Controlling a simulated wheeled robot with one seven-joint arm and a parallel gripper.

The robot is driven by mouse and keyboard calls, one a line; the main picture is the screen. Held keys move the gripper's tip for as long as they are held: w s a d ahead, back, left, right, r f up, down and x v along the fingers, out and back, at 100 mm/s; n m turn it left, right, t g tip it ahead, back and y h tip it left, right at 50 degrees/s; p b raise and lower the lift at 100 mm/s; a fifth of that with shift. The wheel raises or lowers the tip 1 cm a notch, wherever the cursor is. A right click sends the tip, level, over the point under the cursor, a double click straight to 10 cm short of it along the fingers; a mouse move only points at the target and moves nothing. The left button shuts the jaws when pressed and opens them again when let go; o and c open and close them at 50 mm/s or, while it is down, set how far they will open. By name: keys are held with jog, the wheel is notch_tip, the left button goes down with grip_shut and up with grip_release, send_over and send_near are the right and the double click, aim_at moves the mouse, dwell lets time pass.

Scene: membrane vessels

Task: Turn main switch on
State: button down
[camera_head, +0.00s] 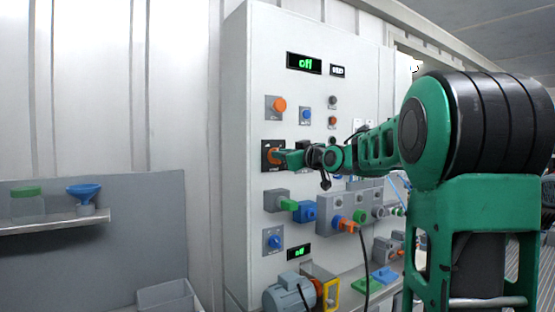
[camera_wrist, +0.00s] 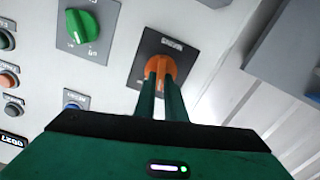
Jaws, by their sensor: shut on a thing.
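The main switch appears to be the orange rotary knob on a black square plate (camera_head: 265,165) on the white panel. It also shows in the wrist view as an orange knob (camera_wrist: 161,64), with small lettering on its plate too blurred to read. My gripper (camera_head: 283,157) reaches the knob from the right. In the wrist view its two green fingers (camera_wrist: 161,85) are shut on the orange knob, one on each side. The fingers hide part of the knob, so I cannot tell its exact angle.
Another orange knob (camera_head: 279,104) sits above, and a blue knob (camera_head: 274,242) below. Green-handled (camera_head: 289,205) and orange-handled valves (camera_head: 347,225) stick out beneath my arm. A lower display (camera_head: 299,252) also seems to read "off". A motor (camera_head: 289,293) stands at the panel's foot.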

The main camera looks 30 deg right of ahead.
jog(key=m, duration=0.7)
jog(key=d+m, duration=0.1)
jog(key=m, duration=0.2)
jog(key=shift+f+m, duration=0.25)
jog(key=shift+m, duration=0.05)
dwell(0.4)
jog(key=c, duration=1.8)
grip_release()
jog(key=shift+r, duration=0.1)
jog(key=s, duration=1)
jog(key=shift+s+d, duration=0.15)
jog(key=shift+s, duration=0.2)
